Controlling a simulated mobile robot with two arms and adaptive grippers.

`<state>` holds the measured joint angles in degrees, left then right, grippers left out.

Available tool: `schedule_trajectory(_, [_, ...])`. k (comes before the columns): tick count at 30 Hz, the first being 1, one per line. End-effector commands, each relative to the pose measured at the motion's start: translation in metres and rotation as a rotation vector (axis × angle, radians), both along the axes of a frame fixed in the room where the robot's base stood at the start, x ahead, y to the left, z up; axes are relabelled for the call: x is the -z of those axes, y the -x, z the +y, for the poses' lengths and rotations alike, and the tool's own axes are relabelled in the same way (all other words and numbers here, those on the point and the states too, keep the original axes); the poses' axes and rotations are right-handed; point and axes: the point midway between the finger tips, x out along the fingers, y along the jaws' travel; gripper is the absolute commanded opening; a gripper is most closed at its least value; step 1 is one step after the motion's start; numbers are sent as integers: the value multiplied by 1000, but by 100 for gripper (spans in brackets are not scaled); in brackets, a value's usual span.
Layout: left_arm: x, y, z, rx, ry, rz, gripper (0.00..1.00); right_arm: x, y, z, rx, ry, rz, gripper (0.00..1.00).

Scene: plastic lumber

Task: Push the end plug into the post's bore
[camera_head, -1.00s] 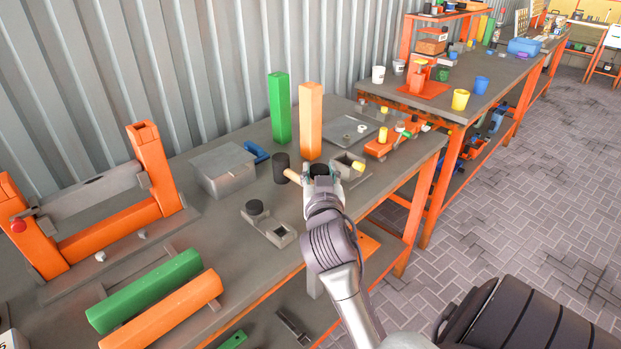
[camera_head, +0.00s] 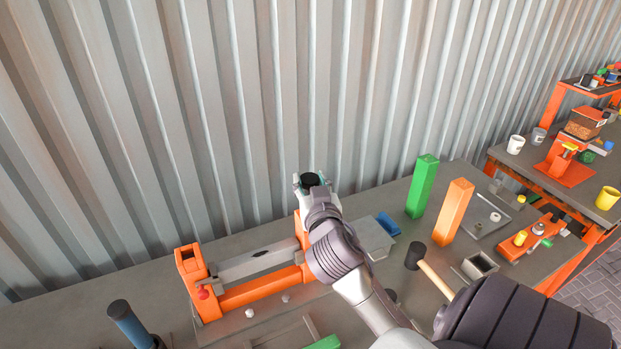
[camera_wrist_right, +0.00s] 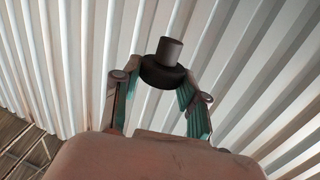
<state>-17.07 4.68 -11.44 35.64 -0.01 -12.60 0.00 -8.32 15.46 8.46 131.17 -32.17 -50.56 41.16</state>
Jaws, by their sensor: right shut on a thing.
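My right gripper (camera_head: 311,183) is raised above the bench at the back, in front of the corrugated wall. It is shut on a black end plug (camera_head: 311,179), a wide dark disc with a narrower stub. In the right wrist view the plug (camera_wrist_right: 170,52) sits between the fingertips, stub pointing away from the palm. My left gripper is out of view.
A green post (camera_head: 422,187) and an orange post (camera_head: 453,212) stand upright to the right. A mallet (camera_head: 434,277), a blue item (camera_head: 388,223) and a grey block (camera_head: 479,265) lie nearby. A blue-black cylinder (camera_head: 130,322) stands at the lower left.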

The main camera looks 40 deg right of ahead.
Motion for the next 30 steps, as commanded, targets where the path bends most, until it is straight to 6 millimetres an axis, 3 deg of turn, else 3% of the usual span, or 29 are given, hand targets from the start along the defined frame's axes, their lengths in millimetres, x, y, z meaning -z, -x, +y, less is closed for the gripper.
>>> schedule_trajectory(17, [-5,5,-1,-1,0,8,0,-3,0,1,-3,-4,0,14])
schedule_trajectory(30, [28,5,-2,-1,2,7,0,35,0,0,-3,-1,2,14])
